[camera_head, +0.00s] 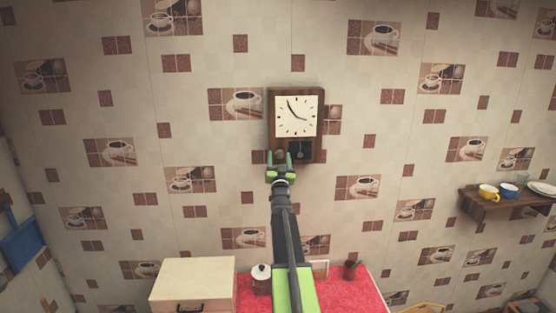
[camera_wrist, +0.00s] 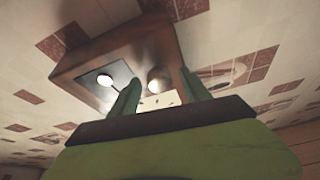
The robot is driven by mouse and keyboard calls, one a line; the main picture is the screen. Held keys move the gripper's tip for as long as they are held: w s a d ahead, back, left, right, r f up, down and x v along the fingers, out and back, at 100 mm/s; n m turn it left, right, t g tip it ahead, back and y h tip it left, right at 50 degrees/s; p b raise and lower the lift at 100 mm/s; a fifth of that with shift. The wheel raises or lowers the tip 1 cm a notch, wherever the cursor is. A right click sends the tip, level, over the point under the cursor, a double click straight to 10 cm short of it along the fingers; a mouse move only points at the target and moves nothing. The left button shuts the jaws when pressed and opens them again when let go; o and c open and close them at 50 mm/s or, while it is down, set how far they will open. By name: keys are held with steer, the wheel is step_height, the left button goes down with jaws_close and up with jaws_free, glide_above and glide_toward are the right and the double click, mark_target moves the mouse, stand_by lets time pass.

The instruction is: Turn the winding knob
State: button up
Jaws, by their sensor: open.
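A brown wooden wall clock (camera_head: 314,140) with a square cream face (camera_head: 296,115) hangs on the tiled wall. A dark pendulum window (camera_head: 301,151) lies below the face; its pale disc shows in the wrist view (camera_wrist: 105,80). A round, brassy winding knob (camera_wrist: 157,79) is on the clock's lower front beside that window. My gripper (camera_head: 279,155) is raised at the clock's lower left. In the wrist view its two green fingers (camera_wrist: 160,86) are apart, with the knob showing between their tips. I cannot tell whether either finger touches it.
Below are a red counter (camera_head: 348,291), a cream box (camera_head: 192,283), a lidded brown jar (camera_head: 261,280) and a small plant pot (camera_head: 351,270). A wall shelf (camera_head: 500,207) with cups is at the right. The wall around the clock is clear.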

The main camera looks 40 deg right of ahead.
steer(key=b+v, duration=0.6)
steer(key=v, duration=1.1)
steer(key=shift+s+a+b, duration=0.15)
steer(key=shift+s+b, duration=0.05)
steer(key=shift+b, duration=0.1)
steer(key=shift+f, duration=0.1)
